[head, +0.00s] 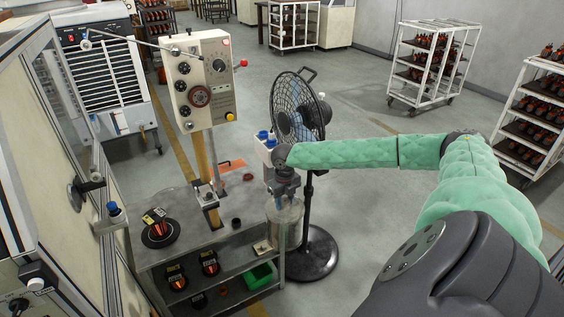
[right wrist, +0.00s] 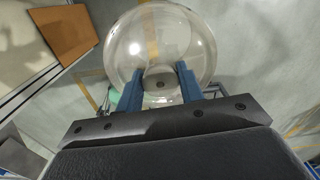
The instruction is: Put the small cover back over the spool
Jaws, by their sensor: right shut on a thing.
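The small cover is a clear, round, see-through shell (right wrist: 160,25) in the right wrist view. In the head view it shows as a pale transparent cylinder (head: 287,222) at the right edge of the workbench, below my right wrist. My right gripper (right wrist: 159,72) is shut on the cover, with its two blue fingers on either side of the cover's grey middle part. In the head view my right gripper (head: 284,190) points down beside the bench. I cannot pick out the spool with certainty; it may be hidden. My left gripper is not in view.
The grey workbench (head: 185,205) carries a control box on a post (head: 203,80) and a black round part (head: 158,232). Its lower shelf holds several armatures and a green bin (head: 259,276). A black standing fan (head: 298,108) is close behind my right gripper.

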